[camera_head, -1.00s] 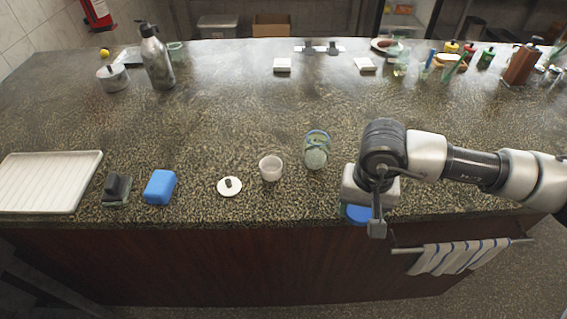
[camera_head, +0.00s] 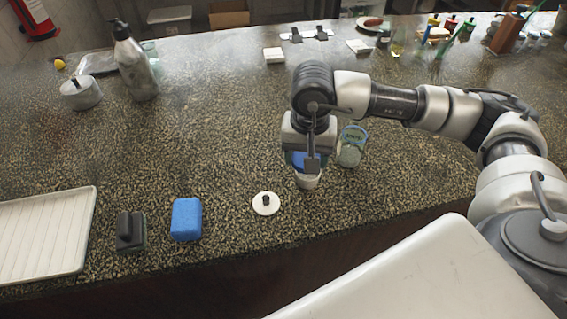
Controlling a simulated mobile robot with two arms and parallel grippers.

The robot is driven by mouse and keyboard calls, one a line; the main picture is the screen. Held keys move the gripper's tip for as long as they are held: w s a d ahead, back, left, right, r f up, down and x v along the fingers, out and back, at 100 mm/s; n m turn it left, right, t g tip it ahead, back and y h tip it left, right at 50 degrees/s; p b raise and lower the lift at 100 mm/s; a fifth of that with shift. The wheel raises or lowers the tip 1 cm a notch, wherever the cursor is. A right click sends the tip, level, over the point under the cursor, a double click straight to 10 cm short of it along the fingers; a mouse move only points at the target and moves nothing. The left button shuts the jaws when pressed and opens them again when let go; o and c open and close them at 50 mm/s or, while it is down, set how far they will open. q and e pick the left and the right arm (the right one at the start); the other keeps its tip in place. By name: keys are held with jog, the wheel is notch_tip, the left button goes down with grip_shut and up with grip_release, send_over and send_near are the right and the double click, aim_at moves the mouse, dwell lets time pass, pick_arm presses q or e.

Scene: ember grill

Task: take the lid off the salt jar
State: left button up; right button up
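A small white cup (camera_head: 307,182), perhaps the salt jar, stands on the counter, mostly hidden by my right gripper. A round white lid with a dark knob (camera_head: 266,203) lies flat on the counter to its left, apart from it. My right gripper (camera_head: 308,162) points down over the cup; its fingertips are hidden behind its own body. Something blue shows beneath it; I cannot tell whether this is part of the gripper or a held thing. My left gripper is out of view.
A glass with a blue rim (camera_head: 351,150) stands close right of my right gripper. A blue sponge (camera_head: 186,219), a dark block (camera_head: 131,232) and a white tray (camera_head: 85,225) lie to the left. A metal pump bottle (camera_head: 135,65) stands behind. The middle counter is clear.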

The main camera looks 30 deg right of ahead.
jog(key=shift+w+d+f+m+b, duration=0.2)
jog(key=shift+w+d+m+b, duration=0.1)
jog(key=shift+w+d+m, duration=0.55)
jog(key=d+m+b, duration=0.1)
jog(key=d+m, duration=0.3)
jog(key=m+p, duration=0.1)
jog(key=p, duration=0.3)
send_over(274, 176)
notch_tip(274, 176, down, 6)
jog(key=shift+d+r, duration=0.1)
notch_tip(274, 176, down, 4)
jog(key=shift+f+p, duration=0.1)
jog(key=shift+p, duration=0.6)
